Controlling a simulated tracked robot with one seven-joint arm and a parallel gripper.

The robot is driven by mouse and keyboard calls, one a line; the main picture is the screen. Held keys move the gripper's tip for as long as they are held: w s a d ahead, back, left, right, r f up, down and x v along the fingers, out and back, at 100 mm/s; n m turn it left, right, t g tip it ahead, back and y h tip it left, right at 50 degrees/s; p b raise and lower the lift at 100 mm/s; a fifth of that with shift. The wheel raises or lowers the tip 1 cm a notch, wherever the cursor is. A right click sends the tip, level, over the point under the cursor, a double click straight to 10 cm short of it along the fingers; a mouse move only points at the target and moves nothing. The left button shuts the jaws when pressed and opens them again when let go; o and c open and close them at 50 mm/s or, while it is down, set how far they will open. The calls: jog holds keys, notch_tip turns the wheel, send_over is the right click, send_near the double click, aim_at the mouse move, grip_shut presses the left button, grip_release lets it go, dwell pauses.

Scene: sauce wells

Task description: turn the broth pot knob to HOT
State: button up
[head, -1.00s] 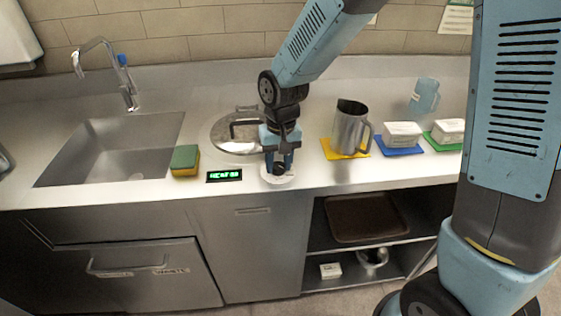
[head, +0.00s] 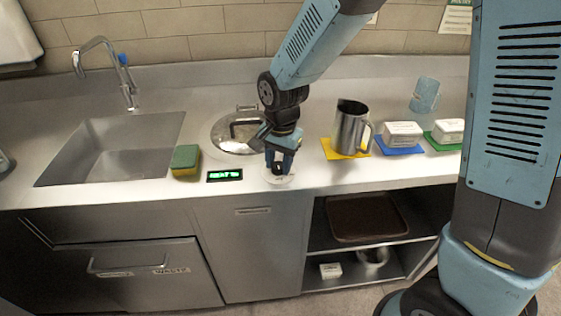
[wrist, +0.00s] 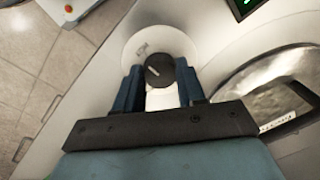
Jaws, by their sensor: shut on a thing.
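The broth pot knob (wrist: 159,70) is black with a white pointer line and sits on a round white dial plate (wrist: 140,48) in the wrist view. My gripper (wrist: 160,88) is shut on the knob, with a blue finger on each side. In the head view, my gripper (head: 279,164) points down at the dial plate (head: 286,181) near the counter's front edge and hides most of the knob. The dial's markings are too small to read. The broth pot (head: 221,133) is sunk in the counter behind, partly hidden by my gripper. A display (head: 225,175) shows green text, hard to read.
A green-yellow sponge (head: 185,161) lies left of the display, beside the sink (head: 110,150). A metal pitcher (head: 350,128) stands on a yellow mat (head: 329,152) to the right. White boxes (head: 403,132) sit on blue and green mats farther right.

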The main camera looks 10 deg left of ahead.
aim_at(281, 165)
jog(key=shift+a, duration=0.1)
dwell(0.5)
jog(key=o, duration=1.1)
jog(key=shift+c, duration=0.2)
notch_tip(281, 165, up, 14)
jog(key=shift+d+f, duration=0.2)
jog(key=shift+d, duration=0.2)
jog(key=shift+s, duration=0.1)
jog(key=s+d+r+n+t, duration=0.1)
jog(key=s+d+r, duration=0.2)
jog(key=d, duration=0.7)
jog(key=s+d+r+n+t, duration=0.1)
jog(key=s+d+r+t, duration=0.1)
jog(key=d, duration=0.8)
jog(key=s+d+r+n+t, duration=0.1)
jog(key=s+d+r, duration=0.4)
jog(key=d, duration=0.5)
jog(key=shift+s+d+n+t+h, duration=0.15)
jog(key=shift+s+n+t+h, duration=0.25)
jog(key=shift+t, duration=0.3)
